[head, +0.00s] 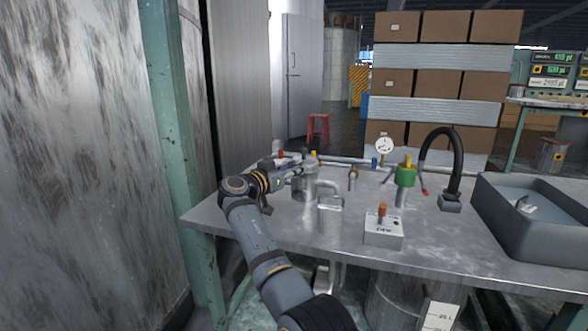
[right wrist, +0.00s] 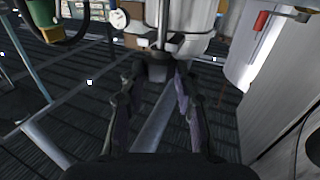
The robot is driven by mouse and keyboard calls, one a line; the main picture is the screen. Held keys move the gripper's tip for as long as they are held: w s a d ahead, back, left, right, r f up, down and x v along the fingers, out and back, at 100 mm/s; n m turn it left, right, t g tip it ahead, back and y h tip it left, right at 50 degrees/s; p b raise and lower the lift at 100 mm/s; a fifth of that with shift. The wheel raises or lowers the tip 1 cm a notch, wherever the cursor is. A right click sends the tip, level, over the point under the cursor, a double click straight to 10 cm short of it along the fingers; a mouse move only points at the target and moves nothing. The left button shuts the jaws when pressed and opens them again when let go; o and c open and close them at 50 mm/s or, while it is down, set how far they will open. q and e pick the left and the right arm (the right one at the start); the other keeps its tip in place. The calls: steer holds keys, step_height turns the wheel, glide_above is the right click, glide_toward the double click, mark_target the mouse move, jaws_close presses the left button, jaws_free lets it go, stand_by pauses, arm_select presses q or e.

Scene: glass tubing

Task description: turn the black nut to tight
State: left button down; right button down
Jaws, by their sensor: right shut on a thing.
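My right gripper (head: 297,171) reaches in from the left over the metal table, its fingers level and pointing right at the metal pot (head: 304,189). In the right wrist view its two fingers (right wrist: 158,85) close on a small dark piece (right wrist: 157,67), which I take to be the black nut. It sits at the foot of a thin upright stem, in front of a pale cylinder. The fingers cover part of it, and how tight it is cannot be seen. In the head view the nut is hidden by the gripper. My left gripper is not in view.
A long pipe (head: 340,161) runs along the table's back, with a pressure gauge (head: 384,146) and a green-topped fitting (head: 405,176). A switch box (head: 383,230), a black hose (head: 455,165) and a grey bin (head: 530,231) stand to the right. The table's front is mostly clear.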

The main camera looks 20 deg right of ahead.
steer(key=shift+w+m+g+h, duration=0.1)
steer(key=shift+m+g+h, duration=0.2)
steer(key=shift+m+g, duration=0.25)
stand_by(0.4)
steer(key=c, duration=1)
jaws_free()
steer(key=shift+f+n+t, duration=0.2)
steer(key=shift+n+t, duration=0.05)
